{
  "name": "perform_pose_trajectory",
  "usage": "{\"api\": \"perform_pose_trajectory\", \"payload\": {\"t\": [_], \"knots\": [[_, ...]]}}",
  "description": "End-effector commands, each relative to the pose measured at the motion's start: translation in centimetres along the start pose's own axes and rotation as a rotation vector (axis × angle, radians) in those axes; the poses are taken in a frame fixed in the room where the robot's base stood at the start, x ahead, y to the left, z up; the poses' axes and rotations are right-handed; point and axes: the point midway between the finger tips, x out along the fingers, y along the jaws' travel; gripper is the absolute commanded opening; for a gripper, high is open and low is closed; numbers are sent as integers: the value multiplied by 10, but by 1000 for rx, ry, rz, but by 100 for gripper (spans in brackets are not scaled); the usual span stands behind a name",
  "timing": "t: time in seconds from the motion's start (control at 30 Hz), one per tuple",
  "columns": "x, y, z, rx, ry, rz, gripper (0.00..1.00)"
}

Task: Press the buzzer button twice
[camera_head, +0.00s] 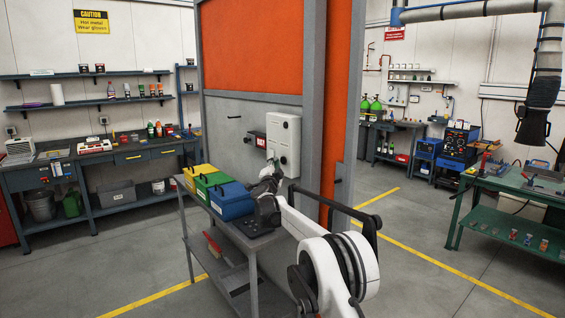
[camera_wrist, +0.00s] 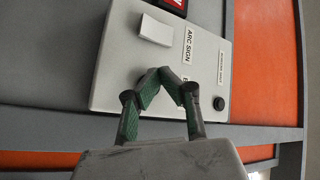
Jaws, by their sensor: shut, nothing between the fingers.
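A pale grey control box (camera_head: 284,137) is fixed to the grey panel below the orange wall. In the wrist view the box (camera_wrist: 115,75) bears a white plate (camera_wrist: 156,29), an "ARC SIGN" label (camera_wrist: 187,46), a second small label and a round black button (camera_wrist: 220,103). Another label starting with "B" is mostly hidden behind a finger, so I cannot tell which control is the buzzer button. My gripper (camera_wrist: 157,76) is shut and empty, its green-padded fingertips together in front of the box. Contact cannot be judged.
A grey cart (camera_head: 210,240) with yellow, green and blue bins (camera_head: 231,200) stands below the box, close to my arm. A small red-and-black unit (camera_head: 257,139) sits left of the box. Orange wall and a grey post (camera_head: 312,90) flank it. Open floor lies to the right.

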Motion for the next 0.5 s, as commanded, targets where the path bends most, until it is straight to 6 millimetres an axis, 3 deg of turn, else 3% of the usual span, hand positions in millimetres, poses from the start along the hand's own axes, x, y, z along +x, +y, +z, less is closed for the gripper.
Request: {"api": "perform_pose_trajectory", "payload": {"t": [0.5], "knots": [[3, 3, -2, 0, 1, 0, 0]]}}
